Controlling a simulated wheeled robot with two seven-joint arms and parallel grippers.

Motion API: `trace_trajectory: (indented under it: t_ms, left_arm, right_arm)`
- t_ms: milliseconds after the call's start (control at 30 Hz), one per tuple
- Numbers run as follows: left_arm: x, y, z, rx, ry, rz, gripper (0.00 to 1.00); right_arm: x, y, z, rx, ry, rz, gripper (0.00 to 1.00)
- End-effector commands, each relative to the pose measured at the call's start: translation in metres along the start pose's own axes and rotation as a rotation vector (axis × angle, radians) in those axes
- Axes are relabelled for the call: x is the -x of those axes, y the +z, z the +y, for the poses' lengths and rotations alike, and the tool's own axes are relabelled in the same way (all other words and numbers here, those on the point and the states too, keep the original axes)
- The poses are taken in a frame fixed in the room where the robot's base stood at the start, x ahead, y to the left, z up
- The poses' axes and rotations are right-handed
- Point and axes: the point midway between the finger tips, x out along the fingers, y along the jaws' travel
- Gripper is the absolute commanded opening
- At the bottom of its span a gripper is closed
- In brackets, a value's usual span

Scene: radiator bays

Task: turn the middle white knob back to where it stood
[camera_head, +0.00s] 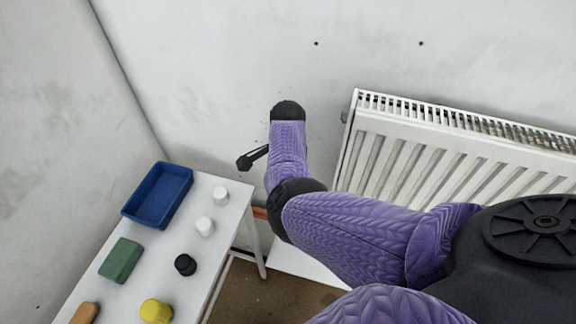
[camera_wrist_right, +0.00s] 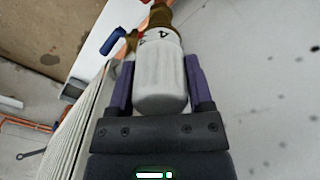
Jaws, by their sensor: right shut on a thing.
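In the right wrist view a white ribbed knob (camera_wrist_right: 160,84) with dark number marks near its far end sits on a brass valve body (camera_wrist_right: 160,15). My right gripper (camera_wrist_right: 160,66) has one finger on each side of the knob and is shut on it. In the head view my purple right arm reaches beside the left end of the white radiator (camera_head: 400,165). The knob is hidden behind the arm there. I cannot tell the knob's setting from these frames. My left gripper is not in view.
A white table (camera_head: 225,247) at the left holds a blue tray (camera_head: 157,222), a green block (camera_head: 121,260), white caps (camera_head: 205,226), a black cap (camera_head: 185,264) and a yellow knob (camera_head: 156,311). A blue lever (camera_wrist_right: 112,41) sits near the valve in the right wrist view.

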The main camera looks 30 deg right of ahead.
Motion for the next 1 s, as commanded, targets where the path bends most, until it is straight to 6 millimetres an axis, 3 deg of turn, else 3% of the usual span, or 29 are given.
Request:
trace_trajectory:
  t_ms: [733,767,900,1000]
  left_arm:
    - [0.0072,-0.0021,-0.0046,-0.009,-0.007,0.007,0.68]
    - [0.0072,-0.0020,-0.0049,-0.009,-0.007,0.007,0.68]
    - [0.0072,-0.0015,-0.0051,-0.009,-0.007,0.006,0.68]
    - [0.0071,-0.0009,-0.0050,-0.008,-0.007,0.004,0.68]
  right_arm:
    - [0.0004,-0.0008,-0.0004,0.083,-0.002,0.003,0.07]
    - [0.0004,-0.0008,-0.0004,0.083,-0.002,0.003,0.68]
    - [0.0004,-0.0006,-0.0004,0.083,-0.001,0.002,0.98]
    - [0.0003,-0.0005,-0.0004,0.083,-0.001,0.002,1.00]
